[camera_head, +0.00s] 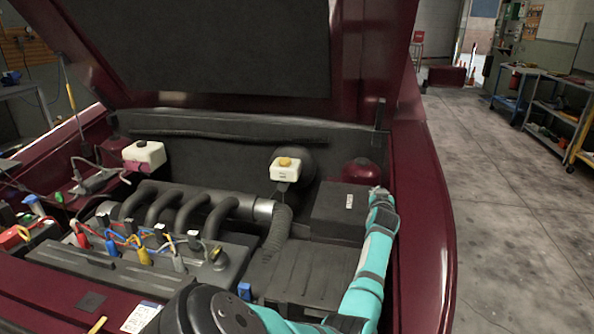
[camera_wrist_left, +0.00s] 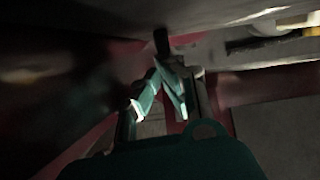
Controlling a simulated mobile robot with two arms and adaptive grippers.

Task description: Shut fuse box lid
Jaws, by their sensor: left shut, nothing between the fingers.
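A black box with a white label (camera_head: 340,215), which looks like the fuse box, sits at the right rear of the engine bay. Its top looks level, but I cannot tell for certain how its lid sits. My left gripper (camera_head: 379,192) is at the box's right side, beside the red inner fender, with its fingertips small and hard to make out. In the left wrist view my left gripper (camera_wrist_left: 165,92) is shut and empty under a dark, close surface. Whether it touches the box is unclear. My right gripper is not in view.
A ribbed black housing (camera_head: 305,272) with a hose lies in front of the box. A white reservoir with a yellow cap (camera_head: 285,169) stands to the left. The raised hood (camera_head: 200,45) hangs above. The red fender (camera_head: 425,220) bounds the right side.

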